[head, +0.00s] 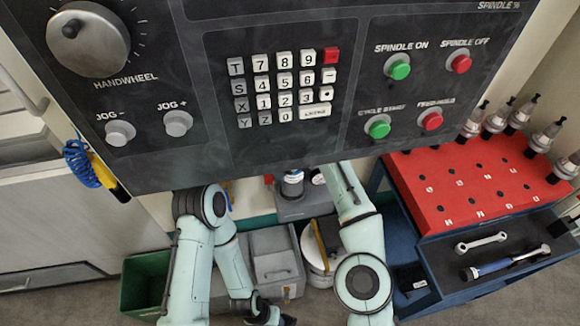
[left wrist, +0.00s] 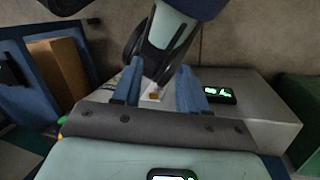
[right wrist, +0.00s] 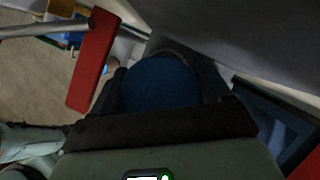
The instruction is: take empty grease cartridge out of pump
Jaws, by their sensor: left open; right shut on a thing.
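My right gripper (right wrist: 160,95) is shut on a blue round thing (right wrist: 160,82) that fills the space between its fingers; I cannot tell for sure whether this is the grease cartridge. In the head view the right hand is hidden behind the control panel. My left gripper (left wrist: 157,92) is open and empty; in the head view it is low, near the bottom edge (head: 268,312). A dark upright cylinder with a pale band (head: 293,184) stands on a grey base below the panel; I cannot tell whether it belongs to the pump.
The control panel (head: 350,100) hides much of the work area. A grey bin (head: 272,262) and a green bin (head: 145,285) stand below. A red tool rack (head: 470,185) and a tray with a wrench (head: 481,242) are at right. A red bar (right wrist: 92,62) is close to my right fingers.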

